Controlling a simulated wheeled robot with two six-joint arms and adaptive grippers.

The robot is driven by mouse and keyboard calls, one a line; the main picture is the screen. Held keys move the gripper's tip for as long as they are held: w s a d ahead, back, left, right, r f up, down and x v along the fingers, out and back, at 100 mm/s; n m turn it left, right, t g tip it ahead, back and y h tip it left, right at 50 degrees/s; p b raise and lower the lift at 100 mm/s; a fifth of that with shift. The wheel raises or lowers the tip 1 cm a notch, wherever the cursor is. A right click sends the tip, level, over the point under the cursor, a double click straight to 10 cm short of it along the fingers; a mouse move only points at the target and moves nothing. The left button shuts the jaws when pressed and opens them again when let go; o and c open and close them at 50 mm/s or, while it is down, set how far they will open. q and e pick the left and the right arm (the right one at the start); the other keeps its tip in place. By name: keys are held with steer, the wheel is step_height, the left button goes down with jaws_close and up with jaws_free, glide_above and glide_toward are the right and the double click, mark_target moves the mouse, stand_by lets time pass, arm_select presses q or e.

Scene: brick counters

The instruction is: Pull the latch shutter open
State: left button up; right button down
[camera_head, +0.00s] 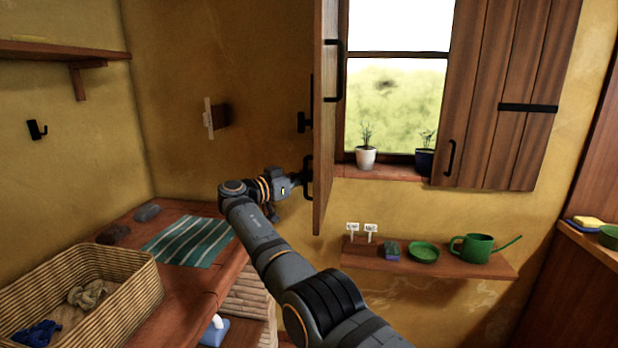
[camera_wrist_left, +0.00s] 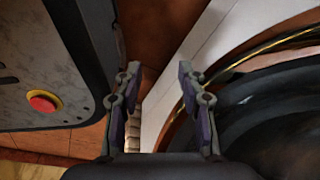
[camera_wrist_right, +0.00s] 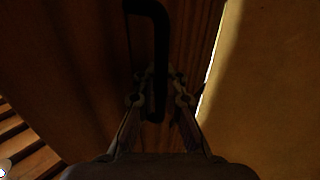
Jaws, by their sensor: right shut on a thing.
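The left shutter (camera_head: 325,120) is a dark wooden panel seen nearly edge-on, standing out from the left side of the window. It has a black handle (camera_head: 337,72) on its right face and black fittings on its left face. My right gripper (camera_head: 303,185) is at the lower left of this shutter, shut on a black bar handle (camera_wrist_right: 158,20). In the right wrist view the fingers (camera_wrist_right: 159,85) close around the bar's lower end. My left gripper (camera_wrist_left: 160,72) is outside the head view; its fingers are apart and empty, above the floor.
The right shutter (camera_head: 510,85) is swung aside at the window's right. Plant pots, one white (camera_head: 366,158), stand on the sill. A shelf (camera_head: 430,262) below holds a green watering can (camera_head: 478,248). A wicker basket (camera_head: 140,285) sits on the left counter.

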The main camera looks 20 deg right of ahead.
steer(key=shift+a+f, duration=0.2)
steer(key=shift+f, duration=0.15)
steer(key=c, duration=1.8)
jaws_free()
steer(key=shift+o, duration=0.4)
steer(key=shift+s+a+r, duration=0.15)
steer(key=shift+a+r, duration=0.05)
steer(key=shift+r, duration=0.15)
steer(key=v, duration=0.7)
steer(key=shift+a, duration=0.2)
steer(key=shift+s, duration=0.1)
